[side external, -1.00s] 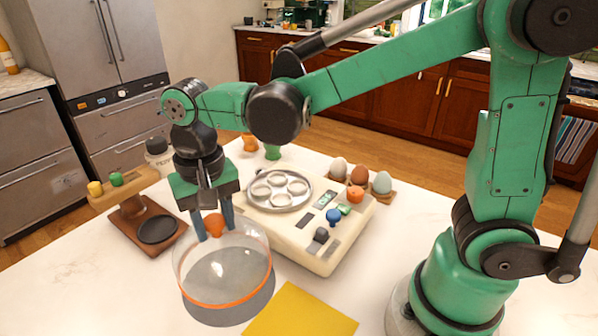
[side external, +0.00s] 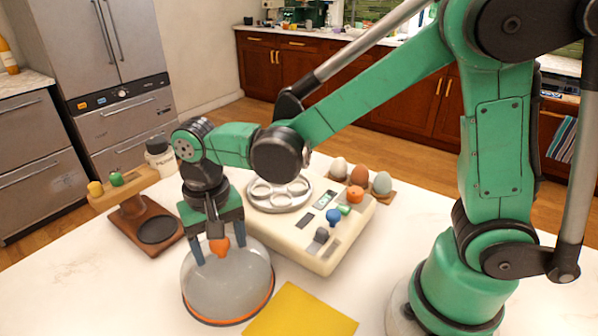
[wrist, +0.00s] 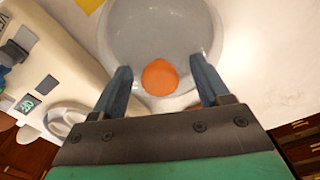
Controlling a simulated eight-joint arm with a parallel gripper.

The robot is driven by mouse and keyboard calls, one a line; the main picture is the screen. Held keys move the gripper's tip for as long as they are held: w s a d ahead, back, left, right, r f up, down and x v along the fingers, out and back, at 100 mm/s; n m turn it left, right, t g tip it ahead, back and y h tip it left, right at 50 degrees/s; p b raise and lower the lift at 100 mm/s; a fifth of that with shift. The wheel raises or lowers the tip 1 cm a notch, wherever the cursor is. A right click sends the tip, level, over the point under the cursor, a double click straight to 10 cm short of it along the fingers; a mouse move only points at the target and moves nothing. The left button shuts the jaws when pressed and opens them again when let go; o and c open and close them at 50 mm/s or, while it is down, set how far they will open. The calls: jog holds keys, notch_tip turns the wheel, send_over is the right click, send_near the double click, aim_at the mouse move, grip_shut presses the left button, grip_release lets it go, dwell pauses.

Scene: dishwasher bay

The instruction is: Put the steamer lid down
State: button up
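The clear domed steamer lid (side external: 228,290), with an orange rim and orange knob (side external: 219,245), sits dome up on the white counter, its rim appearing to rest on the surface. Grey shows through the dome. My gripper (side external: 218,253) is above the lid, fingers open on either side of the knob. In the wrist view, the orange knob (wrist: 160,77) lies between the fingers of my gripper (wrist: 162,83), with gaps on both sides. The grey lid (wrist: 155,30) shows beyond it. The cream steamer (side external: 310,240) stands behind and right of the lid, its round metal tray (side external: 278,207) uncovered.
A yellow cloth (side external: 300,312) lies just right of the lid. A wooden stand (side external: 130,225) with a dark round pad is to the left. Several eggs in a holder (side external: 362,185) stand behind the steamer. The counter (side external: 110,295) left of the lid is clear.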

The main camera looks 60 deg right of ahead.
jog(key=shift+r, duration=0.15)
notch_tip(320, 180, up, 11)
jog(key=s+d+f+n+t, duration=0.2)
jog(key=d+t, duration=0.1)
jog(key=d, duration=0.2)
jog(key=s+d+f+n+t, duration=0.2)
jog(key=d+t, duration=0.2)
jog(key=d, duration=0.1)
jog(key=shift+s+d+f+n, duration=0.15)
jog(key=shift+d+f+n, duration=0.15)
jog(key=shift+d, duration=0.1)
